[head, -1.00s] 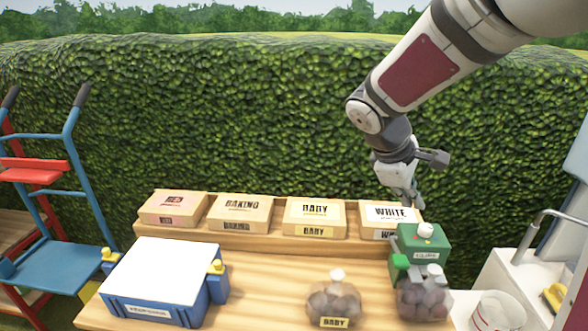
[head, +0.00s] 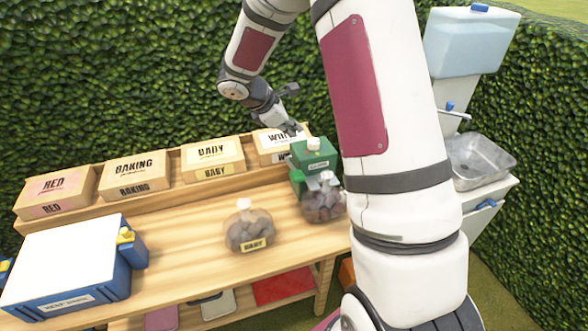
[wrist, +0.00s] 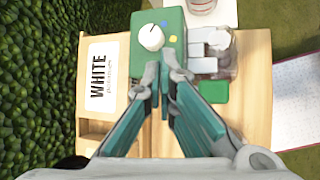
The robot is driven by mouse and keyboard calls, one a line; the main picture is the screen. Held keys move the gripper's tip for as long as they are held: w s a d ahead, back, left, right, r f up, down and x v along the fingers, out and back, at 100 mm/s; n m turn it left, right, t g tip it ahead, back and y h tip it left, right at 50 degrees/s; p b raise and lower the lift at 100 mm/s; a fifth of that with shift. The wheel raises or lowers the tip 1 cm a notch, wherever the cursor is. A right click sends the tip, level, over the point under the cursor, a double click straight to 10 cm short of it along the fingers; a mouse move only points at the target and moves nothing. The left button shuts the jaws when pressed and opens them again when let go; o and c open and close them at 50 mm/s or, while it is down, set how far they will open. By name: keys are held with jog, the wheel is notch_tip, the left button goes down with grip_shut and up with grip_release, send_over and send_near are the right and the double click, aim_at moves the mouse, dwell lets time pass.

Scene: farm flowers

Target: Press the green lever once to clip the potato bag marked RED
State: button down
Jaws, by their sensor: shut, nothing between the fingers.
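The green clipping machine (head: 318,150) stands at the right end of the wooden bench, with a white knob on top; it also shows in the wrist view (wrist: 171,20). A green block, apparently the lever (head: 297,178), sits low on its left side and shows in the wrist view (wrist: 214,91). A clear bag of dark potatoes (head: 322,205) stands at the machine's front; no mark on it is readable. My gripper (head: 291,128) is shut and empty, above and behind the machine near the WHITE box. Its fingertips (wrist: 163,76) appear close to the knob in the wrist view.
A bag marked BABY (head: 249,232) stands left of the machine. Boxes marked RED (head: 55,190), BAKING (head: 135,172), BABY (head: 212,158) and WHITE (head: 281,140) line the back shelf. A blue cooler (head: 75,270) with a white lid is front left. A sink (head: 478,160) is at right.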

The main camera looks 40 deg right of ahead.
jog(key=b, duration=0.2)
send_over(295, 169)
jog(key=f, duration=0.7)
jog(key=shift+w+d+f, duration=0.1)
jog(key=shift+w+f, duration=0.1)
jog(key=shift+w, duration=0.2)
jog(key=shift+s+f, duration=0.2)
jog(key=shift+f, duration=0.35)
jog(key=shift+f+b, duration=0.1)
jog(key=shift+b, duration=0.2)
jog(key=shift+s+f, duration=0.1)
jog(key=shift+f, duration=0.15)
jog(key=shift+s+f+b, duration=0.25)
jog(key=shift+f+b, duration=0.25)
jog(key=shift+f, duration=0.55)
dwell(1.3)
jog(key=shift+r, duration=0.1)
dwell(0.5)
jog(key=shift+w+r+p, duration=0.2)
jog(key=shift+r+p, duration=0.1)
jog(key=shift+r, duration=0.4)
jog(key=shift+w+r+p, duration=0.15)
jog(key=shift+r+p, duration=0.15)
jog(key=shift+r, duration=0.35)
jog(key=shift+r, duration=0.1)
